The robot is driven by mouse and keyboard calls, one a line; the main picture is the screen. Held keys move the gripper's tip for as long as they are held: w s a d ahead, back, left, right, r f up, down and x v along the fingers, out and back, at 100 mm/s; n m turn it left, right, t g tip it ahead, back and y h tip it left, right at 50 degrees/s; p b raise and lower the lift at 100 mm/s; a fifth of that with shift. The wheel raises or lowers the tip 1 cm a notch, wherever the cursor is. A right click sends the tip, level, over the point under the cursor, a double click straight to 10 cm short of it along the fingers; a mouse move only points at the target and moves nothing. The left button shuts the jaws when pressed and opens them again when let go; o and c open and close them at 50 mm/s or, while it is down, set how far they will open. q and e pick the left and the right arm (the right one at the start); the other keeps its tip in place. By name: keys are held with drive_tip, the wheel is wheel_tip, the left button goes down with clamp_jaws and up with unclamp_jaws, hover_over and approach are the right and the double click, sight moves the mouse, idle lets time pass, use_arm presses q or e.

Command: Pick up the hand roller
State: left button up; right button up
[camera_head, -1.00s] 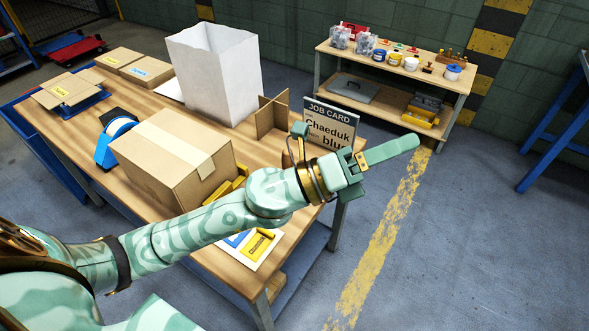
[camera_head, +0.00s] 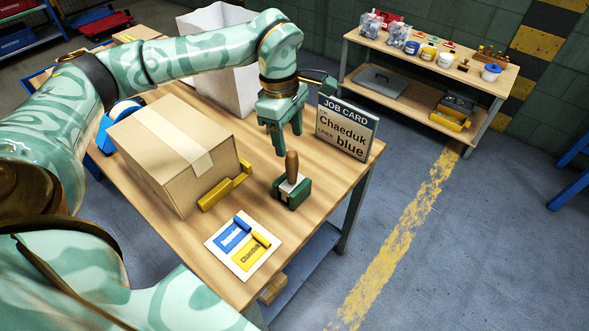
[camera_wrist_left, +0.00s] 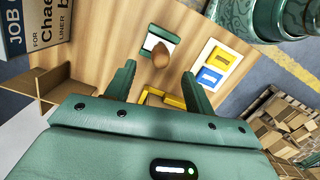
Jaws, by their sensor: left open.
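The hand roller (camera_head: 291,186) stands on the wooden table (camera_head: 330,190), its brown wooden handle upright above a dark green body with a pale top. It also shows in the left wrist view (camera_wrist_left: 161,48), ahead of the finger gap. My left gripper (camera_head: 286,142) points down above the table, open and empty. It is a little behind and above the roller's handle, apart from it. In the left wrist view its two fingers (camera_wrist_left: 161,86) stand wide apart. My right gripper is not in view.
A closed cardboard box (camera_head: 165,150) with a yellow bracket (camera_head: 224,188) beside it stands left of the roller. A job card sign (camera_head: 346,128) reading "Chaeduk" and "blue" stands right of the gripper. A white sheet (camera_head: 243,246) with blue and yellow pieces lies in front. A white bin (camera_head: 215,85) stands behind.

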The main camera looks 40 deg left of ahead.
sight(292, 165)
use_arm(q)
drive_tip(key=f, duration=0.4)
drive_tip(key=shift+d+b, duration=0.25)
drive_tip(key=shift+b, duration=0.15)
wheel_tip(292, 165, down, 5)
drive_tip(key=shift+d+f+b, duration=0.15)
drive_tip(key=shift+f+b, duration=0.05)
drive_tip(key=shift+b, duration=0.9)
drive_tip(key=shift+r, duration=0.15)
drive_tip(key=shift+c, duration=0.3)
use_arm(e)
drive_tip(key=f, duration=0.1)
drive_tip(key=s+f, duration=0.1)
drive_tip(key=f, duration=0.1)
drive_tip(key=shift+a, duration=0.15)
use_arm(q)
drive_tip(key=c, duration=1)
